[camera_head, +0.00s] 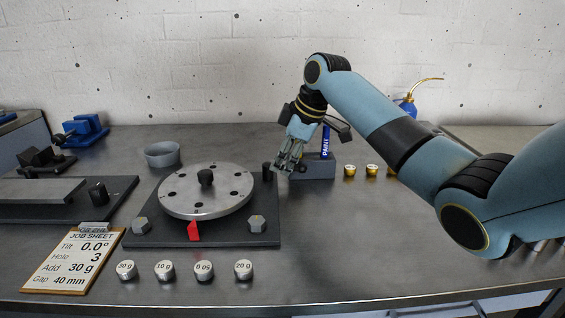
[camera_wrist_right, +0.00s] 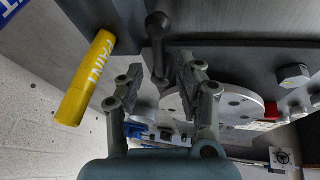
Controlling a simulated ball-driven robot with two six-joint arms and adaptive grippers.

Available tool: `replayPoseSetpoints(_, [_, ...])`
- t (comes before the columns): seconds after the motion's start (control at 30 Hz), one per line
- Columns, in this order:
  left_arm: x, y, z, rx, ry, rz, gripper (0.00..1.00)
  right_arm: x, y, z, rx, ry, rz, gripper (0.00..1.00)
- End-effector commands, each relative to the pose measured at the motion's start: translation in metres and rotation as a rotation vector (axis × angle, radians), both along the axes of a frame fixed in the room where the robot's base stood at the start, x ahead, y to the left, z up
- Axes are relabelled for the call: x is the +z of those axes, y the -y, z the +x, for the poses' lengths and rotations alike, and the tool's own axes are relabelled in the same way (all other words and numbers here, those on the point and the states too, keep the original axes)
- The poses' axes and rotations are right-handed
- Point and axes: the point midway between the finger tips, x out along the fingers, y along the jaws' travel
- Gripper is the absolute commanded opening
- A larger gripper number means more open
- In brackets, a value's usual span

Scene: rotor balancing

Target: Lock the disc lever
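The grey rotor disc (camera_head: 207,190), with holes and a black centre knob (camera_head: 206,177), sits on a dark base plate (camera_head: 264,239). A short black lever (camera_head: 267,171) stands at the plate's back right, beside the disc. My left gripper is out of view.
A holder (camera_head: 318,172) with a blue paint marker (camera_head: 326,142) stands right of my gripper; a yellow marker (camera_wrist_right: 88,75) shows close by in the wrist view. A red pointer (camera_head: 194,231), labelled weights (camera_head: 165,270) and job sheet (camera_head: 72,262) are in front.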

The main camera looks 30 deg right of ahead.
Motion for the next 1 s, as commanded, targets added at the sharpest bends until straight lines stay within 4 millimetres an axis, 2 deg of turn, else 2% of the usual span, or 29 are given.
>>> replayPoseSetpoints(0.13, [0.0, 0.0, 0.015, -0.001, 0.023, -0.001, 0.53, -0.007, -0.002, 0.003, 0.0, 0.001, 0.001, 0.36])
replayPoseSetpoints(0.37, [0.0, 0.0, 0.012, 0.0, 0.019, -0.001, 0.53, -0.007, -0.002, 0.003, 0.001, 0.001, 0.0, 0.36])
replayPoseSetpoints(0.67, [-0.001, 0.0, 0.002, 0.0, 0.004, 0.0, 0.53, -0.007, -0.002, 0.003, 0.0, 0.0, 0.0, 0.0])
replayPoseSetpoints(1.0, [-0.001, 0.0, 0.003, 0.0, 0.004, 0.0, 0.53, -0.007, -0.002, 0.003, 0.0, 0.0, 0.0, 0.0])
